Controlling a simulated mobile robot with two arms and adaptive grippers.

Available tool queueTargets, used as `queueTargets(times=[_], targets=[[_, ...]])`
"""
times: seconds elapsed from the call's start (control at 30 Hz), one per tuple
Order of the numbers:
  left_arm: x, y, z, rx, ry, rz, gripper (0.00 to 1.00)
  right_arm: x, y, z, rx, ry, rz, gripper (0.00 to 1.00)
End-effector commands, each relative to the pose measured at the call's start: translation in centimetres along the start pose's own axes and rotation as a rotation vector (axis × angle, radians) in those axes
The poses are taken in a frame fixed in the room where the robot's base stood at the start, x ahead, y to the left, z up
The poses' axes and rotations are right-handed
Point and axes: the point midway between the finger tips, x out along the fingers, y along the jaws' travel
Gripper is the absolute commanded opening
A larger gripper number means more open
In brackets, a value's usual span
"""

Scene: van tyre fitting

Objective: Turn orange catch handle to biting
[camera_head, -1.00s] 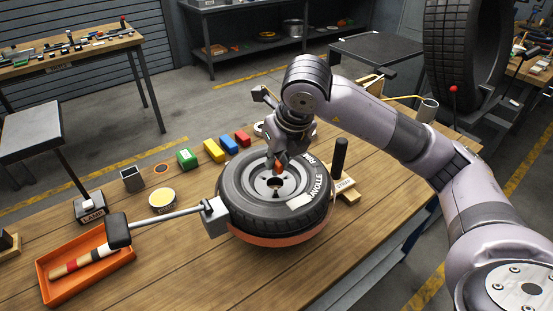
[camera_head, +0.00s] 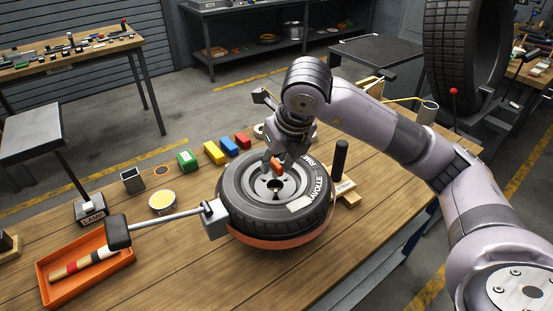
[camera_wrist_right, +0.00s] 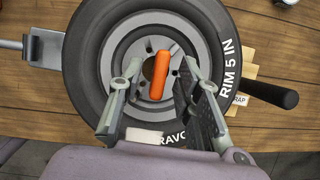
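The orange catch handle (camera_wrist_right: 159,75) stands over the wheel's hub in the right wrist view, its length nearly up and down the picture with a slight tilt. It also shows in the head view (camera_head: 276,164) as a small orange piece. My right gripper (camera_wrist_right: 160,84) is open, with one finger on each side of the handle and a visible gap to both. In the head view my right gripper (camera_head: 278,167) is low over the wheel's centre. The wheel, a black tyre (camera_head: 318,206) on a grey rim, lies flat. My left gripper is out of view.
A black upright post (camera_head: 340,157) stands right of the tyre. An orange tray (camera_head: 112,268) lies front left. Coloured blocks (camera_head: 214,152) and tins stand behind.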

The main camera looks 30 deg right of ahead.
Motion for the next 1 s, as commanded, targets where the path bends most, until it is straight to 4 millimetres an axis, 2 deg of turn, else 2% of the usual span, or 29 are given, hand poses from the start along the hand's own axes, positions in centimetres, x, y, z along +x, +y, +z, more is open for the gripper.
queueTargets(times=[0.17,0.53,0.73,1.0], targets=[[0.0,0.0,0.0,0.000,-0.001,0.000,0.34,-1.8,0.0,0.2,0.000,-0.005,0.001,0.32],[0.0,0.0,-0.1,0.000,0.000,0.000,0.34,-9.7,0.0,0.1,-0.001,-0.007,-0.001,0.32],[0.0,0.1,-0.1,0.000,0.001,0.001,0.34,-11.5,0.0,0.1,0.000,-0.004,-0.001,0.32],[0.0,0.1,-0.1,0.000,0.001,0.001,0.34,-12.0,0.0,0.0,0.001,-0.001,0.000,0.32]])
